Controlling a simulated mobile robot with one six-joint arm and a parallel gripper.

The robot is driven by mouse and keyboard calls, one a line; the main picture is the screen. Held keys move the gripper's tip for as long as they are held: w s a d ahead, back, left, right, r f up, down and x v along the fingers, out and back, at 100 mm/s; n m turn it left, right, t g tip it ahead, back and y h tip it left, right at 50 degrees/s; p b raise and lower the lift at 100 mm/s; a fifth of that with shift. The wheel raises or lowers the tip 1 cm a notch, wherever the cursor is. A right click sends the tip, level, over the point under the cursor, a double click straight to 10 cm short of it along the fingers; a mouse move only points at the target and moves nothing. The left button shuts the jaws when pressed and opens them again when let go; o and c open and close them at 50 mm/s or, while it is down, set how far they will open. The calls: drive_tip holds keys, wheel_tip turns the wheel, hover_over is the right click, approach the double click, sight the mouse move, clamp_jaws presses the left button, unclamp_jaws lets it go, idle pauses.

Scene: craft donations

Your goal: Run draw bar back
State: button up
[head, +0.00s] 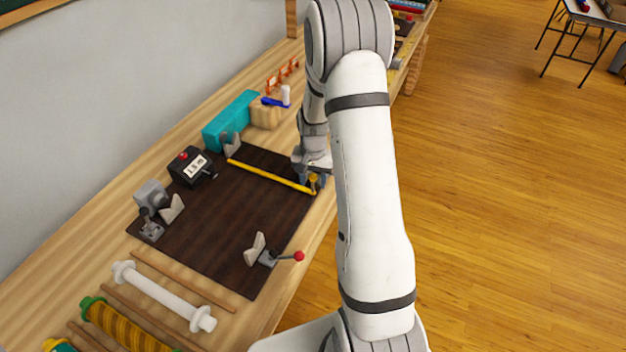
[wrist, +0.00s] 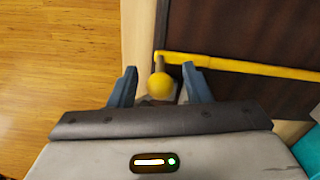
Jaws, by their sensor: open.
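The draw bar (head: 270,176) is a thin yellow bar lying across the far part of a dark brown board (head: 220,232). It also shows in the wrist view (wrist: 235,66), running right from a corner. At its right end is a yellow knob (wrist: 160,86); in the head view the knob (head: 313,179) is partly hidden by my gripper. My gripper (wrist: 158,75) is open, with one blue-grey finger on each side of the knob. I cannot tell whether either finger touches it.
A black counter box (head: 193,168) and a grey clamp (head: 153,197) stand at the board's left edge. A red-tipped lever (head: 298,256) is at the near right. A teal box (head: 232,120) stands behind the board. Rolls, one white (head: 165,293), lie in front. The board's middle is clear.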

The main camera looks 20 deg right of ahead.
drive_tip(key=shift+f, duration=0.7)
drive_tip(key=shift+c, duration=0.6)
clamp_jaws()
